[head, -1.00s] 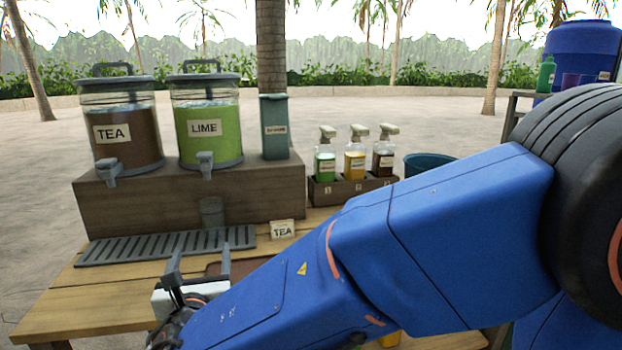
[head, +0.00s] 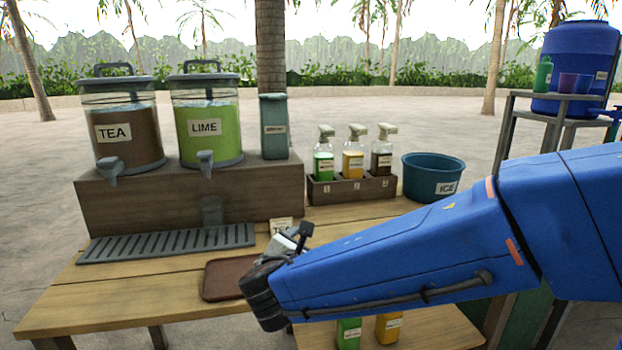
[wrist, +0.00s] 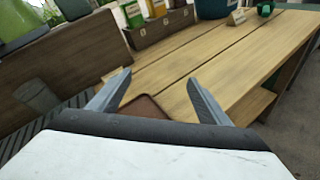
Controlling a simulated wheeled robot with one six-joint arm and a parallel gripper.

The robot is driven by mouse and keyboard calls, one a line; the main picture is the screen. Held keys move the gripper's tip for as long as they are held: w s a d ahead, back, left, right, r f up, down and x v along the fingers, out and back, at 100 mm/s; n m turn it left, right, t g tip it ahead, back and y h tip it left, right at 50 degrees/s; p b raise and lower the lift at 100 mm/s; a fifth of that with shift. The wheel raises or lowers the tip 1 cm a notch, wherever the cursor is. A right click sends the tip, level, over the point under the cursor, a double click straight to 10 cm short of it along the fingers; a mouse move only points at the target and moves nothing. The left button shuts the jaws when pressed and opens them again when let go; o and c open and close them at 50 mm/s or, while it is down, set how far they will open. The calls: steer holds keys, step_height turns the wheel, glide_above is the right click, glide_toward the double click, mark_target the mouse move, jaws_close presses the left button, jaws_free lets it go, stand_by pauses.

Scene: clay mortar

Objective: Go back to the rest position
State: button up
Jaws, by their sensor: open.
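My gripper (wrist: 152,98) is open, its two grey fingers spread apart with nothing between them in the wrist view. In the head view my gripper (head: 298,236) is above the wooden table, near the brown tray (head: 222,280). The fingers are small and partly hidden there by the wrist. My blue arm reaches in from the right and hides part of the table. The tray shows between the fingers in the wrist view (wrist: 146,106), and it looks empty where it is visible.
Tea (head: 128,135) and lime (head: 208,125) dispensers stand on a wooden riser behind the drip grate (head: 165,245). Several pump bottles sit in a rack (head: 350,189) beside the ice bucket (head: 430,178). A TEA card (head: 280,225) stands behind my gripper. Bottles (head: 348,334) stand on a lower shelf.

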steer(key=s+d+f+m+g+h, duration=0.1)
steer(key=s+d+f+m+g, duration=0.15)
steer(key=d+m, duration=0.45)
steer(key=s+d+f+m+g, duration=0.1)
steer(key=s+d+m+g, duration=0.2)
steer(key=d, duration=0.7)
steer(key=s+d+f+m+g+h, duration=0.15)
steer(key=s+d+m, duration=0.25)
steer(key=d, duration=0.5)
steer(key=s+d+f+m+g+y, duration=0.1)
steer(key=s+m+y, duration=0.2)
steer(key=s+m, duration=0.4)
steer(key=s+d+f+m+g+y, duration=0.1)
steer(key=s+f+m+y, duration=0.1)
steer(key=s+m, duration=0.5)
steer(key=shift+s+f+y, duration=0.3)
steer(key=shift+s+y, duration=0.35)
